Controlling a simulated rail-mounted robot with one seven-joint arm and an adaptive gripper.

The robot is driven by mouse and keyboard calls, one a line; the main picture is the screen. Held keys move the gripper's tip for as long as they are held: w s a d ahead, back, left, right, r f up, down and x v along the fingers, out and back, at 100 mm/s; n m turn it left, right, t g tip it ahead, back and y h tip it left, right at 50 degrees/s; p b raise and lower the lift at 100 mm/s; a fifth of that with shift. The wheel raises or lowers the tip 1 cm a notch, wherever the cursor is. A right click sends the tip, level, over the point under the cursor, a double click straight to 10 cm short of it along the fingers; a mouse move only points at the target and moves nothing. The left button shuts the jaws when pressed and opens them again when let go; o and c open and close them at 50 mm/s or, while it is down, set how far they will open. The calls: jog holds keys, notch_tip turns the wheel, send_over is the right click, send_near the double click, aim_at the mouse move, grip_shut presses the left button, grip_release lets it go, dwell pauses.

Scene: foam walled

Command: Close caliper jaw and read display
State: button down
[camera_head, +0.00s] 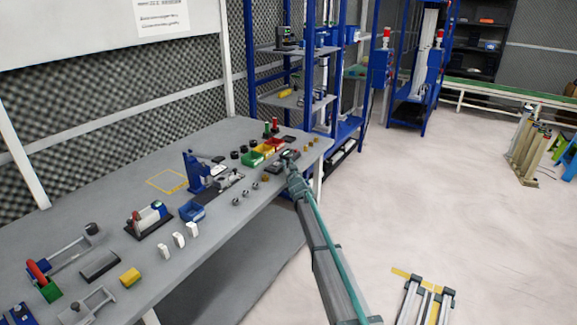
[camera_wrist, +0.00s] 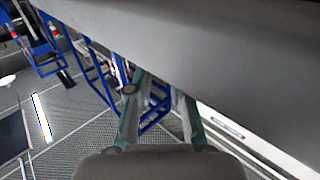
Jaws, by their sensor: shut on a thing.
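My gripper (camera_head: 291,163) is at the right edge of the grey workbench, beside a small dark item (camera_head: 289,154) that it partly covers. In the wrist view my gripper (camera_wrist: 160,105) shows two teal-edged fingers with a gap between them. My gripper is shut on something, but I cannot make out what. A slim grey tool (camera_head: 230,181) lies on the bench left of my gripper and may be the caliper. I cannot identify the caliper surely, and no display is readable.
White blocks (camera_head: 178,240) stand near the front edge. Blue shelving (camera_head: 250,55) stands behind. The floor at right is mostly open.

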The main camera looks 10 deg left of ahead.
jog(key=c, duration=1.9)
grip_release()
jog(key=shift+s+a, duration=0.2)
jog(key=shift+s, duration=0.4)
jog(key=o, duration=0.5)
jog(key=shift+o, duration=0.2)
jog(key=v, duration=1.2)
jog(key=shift+w, duration=0.1)
